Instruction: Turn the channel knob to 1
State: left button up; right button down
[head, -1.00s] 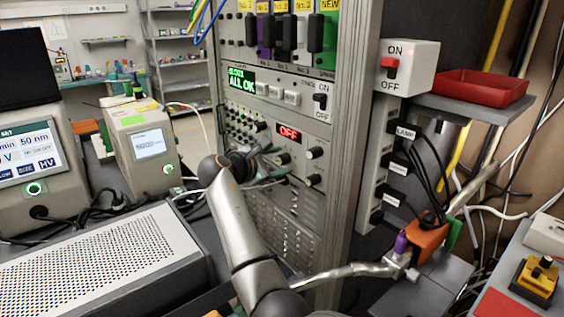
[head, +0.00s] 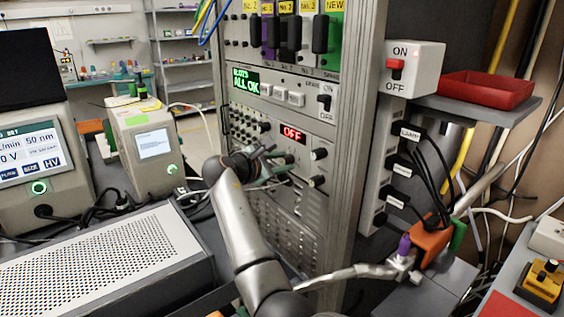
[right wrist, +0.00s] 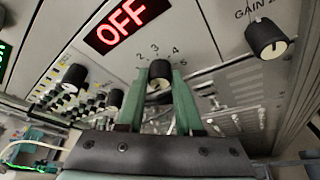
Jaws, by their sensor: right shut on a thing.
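The channel knob (right wrist: 159,72) is a dark round knob on the grey rack panel, below the red OFF display (right wrist: 127,22). The numbers 2, 3, 4 and 5 show around it; I cannot tell which one it points to. My right gripper (right wrist: 160,82) has its two green fingers on either side of the knob and is shut on it. In the head view my right gripper (head: 275,164) reaches the panel below and left of the OFF display (head: 293,133), and largely hides the knob. My left gripper is not in view.
The GAIN 2 knob (right wrist: 267,38) sits to the right of the display in the wrist view. Other dark knobs (right wrist: 74,78) lie to the left. The rack's metal upright (head: 352,130) stands to the right of the panel. A perforated grey box (head: 100,260) lies at the lower left.

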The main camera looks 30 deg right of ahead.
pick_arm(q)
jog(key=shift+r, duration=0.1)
pick_arm(e)
jog(key=shift+f, duration=0.1)
jog(key=shift+s+m+t, duration=0.1)
jog(key=shift+m+t, duration=0.4)
jog(key=shift+m, duration=0.2)
jog(key=shift+f+m+t+h+b, duration=0.2)
jog(key=shift+m+t+h+b, duration=0.2)
jog(key=shift+m, duration=0.6)
jog(key=shift+f+m+t+b, duration=0.1)
jog(key=shift+m+t+b, duration=0.3)
jog(key=shift+m+b, duration=0.55)
jog(key=shift+m+h+b, duration=0.5)
jog(key=shift+m+b, duration=0.05)
jog(key=shift+b, duration=0.15)
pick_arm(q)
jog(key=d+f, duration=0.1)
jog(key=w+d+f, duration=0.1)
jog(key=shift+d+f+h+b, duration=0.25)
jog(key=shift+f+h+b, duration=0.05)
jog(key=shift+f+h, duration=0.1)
pick_arm(e)
jog(key=shift+m, duration=0.3)
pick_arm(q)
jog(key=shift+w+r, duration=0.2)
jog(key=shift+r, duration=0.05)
pick_arm(e)
jog(key=shift+r, duration=0.2)
